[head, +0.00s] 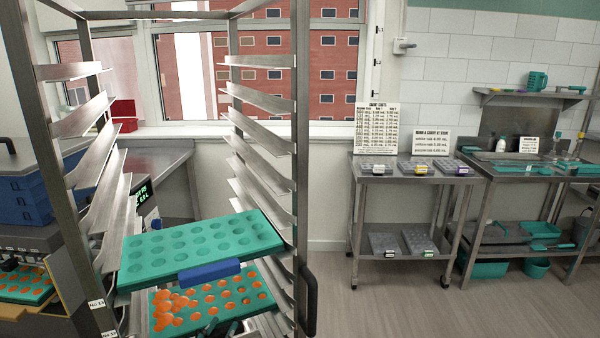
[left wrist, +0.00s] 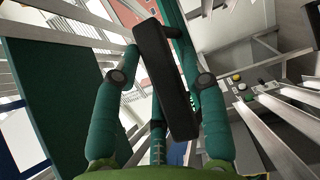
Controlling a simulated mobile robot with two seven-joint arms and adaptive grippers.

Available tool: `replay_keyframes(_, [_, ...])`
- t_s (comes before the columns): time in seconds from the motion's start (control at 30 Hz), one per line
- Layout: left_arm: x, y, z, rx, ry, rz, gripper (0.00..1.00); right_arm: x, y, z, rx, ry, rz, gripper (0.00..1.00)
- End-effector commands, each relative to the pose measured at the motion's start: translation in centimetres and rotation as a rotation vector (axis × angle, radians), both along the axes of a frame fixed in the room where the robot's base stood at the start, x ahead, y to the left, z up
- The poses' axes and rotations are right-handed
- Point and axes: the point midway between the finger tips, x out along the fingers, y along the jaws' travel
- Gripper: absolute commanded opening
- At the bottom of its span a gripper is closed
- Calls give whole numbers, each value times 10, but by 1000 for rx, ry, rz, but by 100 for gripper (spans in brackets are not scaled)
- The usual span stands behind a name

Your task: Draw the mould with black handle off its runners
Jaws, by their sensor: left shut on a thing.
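A teal mould with orange-filled cavities (head: 250,293) lies low in the metal rack in the head view. In the left wrist view a black handle (left wrist: 163,85) is between the teal fingers of my left gripper (left wrist: 155,48), which is shut on it. In the head view my left gripper (head: 222,327) shows only partly at the bottom edge, at the front of the orange-filled mould; the handle is not clear there. Directly above is a teal mould with empty cavities (head: 190,245) and a blue handle (head: 209,270). My right gripper is not in view.
The rack's runners (head: 262,135) and uprights (head: 300,120) stand close on both sides. A black bar handle (head: 309,300) sticks out on the right upright. A steel trolley (head: 412,178) with small moulds stands to the right. The floor (head: 400,310) between is clear.

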Motion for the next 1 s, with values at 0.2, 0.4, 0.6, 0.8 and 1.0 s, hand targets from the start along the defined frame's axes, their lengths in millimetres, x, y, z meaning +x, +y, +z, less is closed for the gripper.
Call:
replay_keyframes(0.2, [-2, -1, -6, 3, 14, -3, 0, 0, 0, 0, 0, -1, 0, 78])
replay_keyframes(0.4, [-12, -7, -5, 0, 20, -5, 0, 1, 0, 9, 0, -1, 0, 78])
replay_keyframes(0.6, [-29, -16, -5, -3, 20, -6, 0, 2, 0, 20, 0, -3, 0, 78])
replay_keyframes(0.8, [-45, -24, -5, -5, 22, -6, 0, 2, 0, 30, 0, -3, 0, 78])
replay_keyframes(1.0, [-61, -32, -5, -6, 21, -6, 0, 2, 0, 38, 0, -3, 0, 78])
